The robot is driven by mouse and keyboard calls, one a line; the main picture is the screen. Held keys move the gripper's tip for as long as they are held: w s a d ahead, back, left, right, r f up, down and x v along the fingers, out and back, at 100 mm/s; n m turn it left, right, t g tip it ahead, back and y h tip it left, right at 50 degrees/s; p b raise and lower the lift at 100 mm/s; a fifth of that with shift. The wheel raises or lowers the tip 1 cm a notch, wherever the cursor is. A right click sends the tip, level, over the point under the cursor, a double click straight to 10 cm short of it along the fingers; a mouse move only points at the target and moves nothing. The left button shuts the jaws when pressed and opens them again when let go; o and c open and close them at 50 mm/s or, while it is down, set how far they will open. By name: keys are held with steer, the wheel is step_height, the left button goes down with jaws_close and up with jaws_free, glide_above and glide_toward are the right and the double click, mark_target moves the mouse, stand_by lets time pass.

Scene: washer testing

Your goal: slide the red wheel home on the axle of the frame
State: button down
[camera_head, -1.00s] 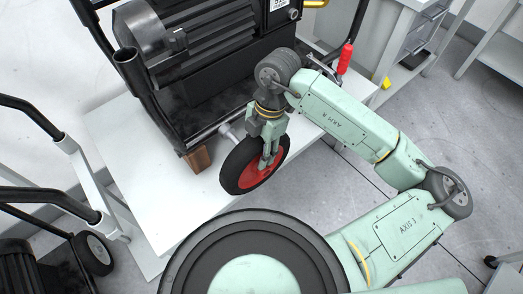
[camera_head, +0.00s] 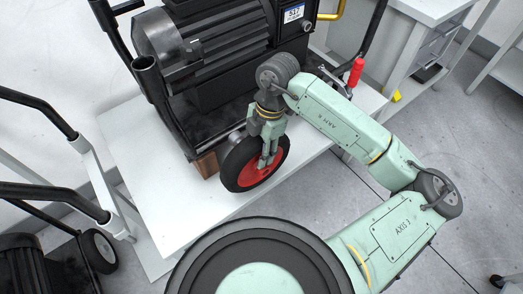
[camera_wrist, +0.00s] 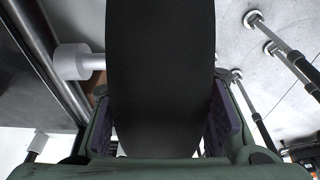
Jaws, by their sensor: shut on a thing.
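The red wheel (camera_head: 249,174) has a red hub and a black tyre and stands upright beside the near side of the black frame (camera_head: 176,124). My gripper (camera_head: 267,160) is shut on the wheel, with its fingers over the rim. In the wrist view the black tyre (camera_wrist: 160,80) fills the middle between my finger pads. The pale axle (camera_wrist: 72,62) sticks out from the frame toward the tyre's left side, and its thinner end reaches the tyre's edge in the picture. In the head view the axle (camera_head: 236,136) shows just above the tyre. Whether its tip is inside the hub is hidden.
The frame carries a large black machine (camera_head: 226,50) on a white table (camera_head: 150,195). A wooden block (camera_head: 207,164) supports the frame left of the wheel. A red-handled clamp (camera_head: 356,71) stands at the right.

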steer(key=shift+w+a+r+b, duration=0.1)
steer(key=shift+w+a, duration=0.45)
steer(key=shift+w, duration=0.2)
steer(key=shift+w+a+f+b, duration=0.1)
steer(key=shift+w+a, duration=0.4)
steer(key=shift+w, duration=0.3)
steer(key=shift+w+a+r+b, duration=0.1)
steer(key=shift+w+a, duration=0.45)
steer(key=shift+w, duration=0.2)
steer(key=shift+w+a, duration=0.2)
steer(key=c, duration=0.8)
jaws_free()
steer(key=shift+s, duration=0.1)
steer(key=shift+c, duration=0.2)
steer(key=v, duration=1.2)
